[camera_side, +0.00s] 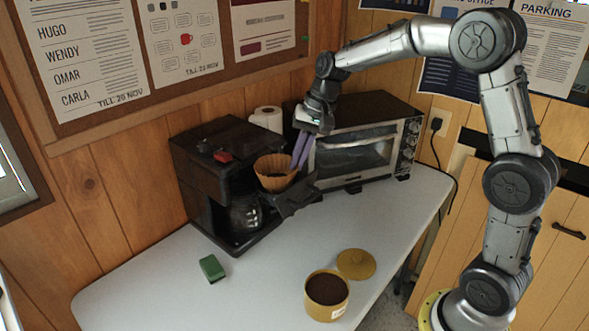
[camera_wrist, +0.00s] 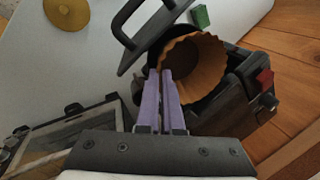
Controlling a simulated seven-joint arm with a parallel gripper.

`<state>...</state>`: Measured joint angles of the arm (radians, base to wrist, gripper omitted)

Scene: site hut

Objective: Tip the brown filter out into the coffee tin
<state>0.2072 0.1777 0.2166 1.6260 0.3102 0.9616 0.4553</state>
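The brown filter (camera_side: 274,178) is a fluted paper cone with dark grounds inside, at the front of the coffee maker (camera_side: 205,170). It looks raised above the dark swung-out basket (camera_side: 298,198). My gripper (camera_side: 299,165) points down at the filter's right rim, its purple fingers nearly together and apparently pinching the paper. In the wrist view the fingers (camera_wrist: 160,75) meet the near edge of the filter (camera_wrist: 195,70), whose mouth is tilted in that view. The coffee tin (camera_side: 326,310), mustard yellow and open, holds dark grounds near the front of the table.
The tin's lid (camera_side: 356,264) lies behind the tin. A small green block (camera_side: 212,268) lies left on the white table (camera_side: 255,300). A toaster oven (camera_side: 355,150) and a paper roll (camera_side: 267,119) stand behind. The table between coffee maker and tin is clear.

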